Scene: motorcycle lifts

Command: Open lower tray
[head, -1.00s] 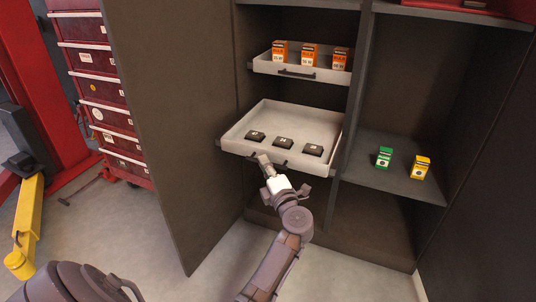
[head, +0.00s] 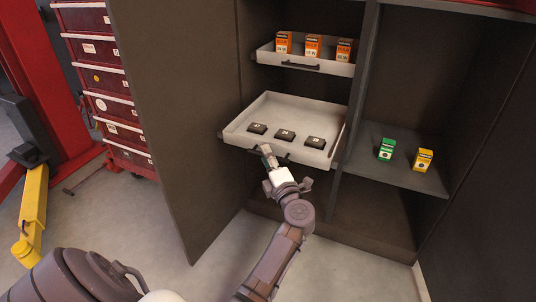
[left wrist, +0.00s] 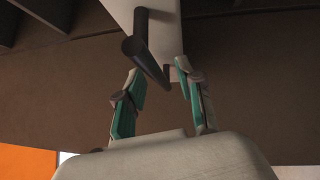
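The lower tray (head: 234,128) is a pale, shallow drawer in the dark cabinet. It stands pulled out toward me and holds several small black labelled boxes (head: 285,135). Its dark bar handle (head: 284,157) is on the front face, partly covered by my left gripper. My left gripper (head: 267,153) is at the handle's left part. In the left wrist view, its two green-lined fingers (left wrist: 158,70) are spread apart, with the handle (left wrist: 144,60) above and between the fingertips. I see no grip on it; contact cannot be told. My right gripper is not in view.
An upper tray (head: 279,58) with several orange boxes sits above. A green box (head: 386,150) and a yellow box (head: 424,160) stand on the right shelf (head: 372,178). An open cabinet door (head: 185,130) stands left, beside a red tool chest (head: 118,107).

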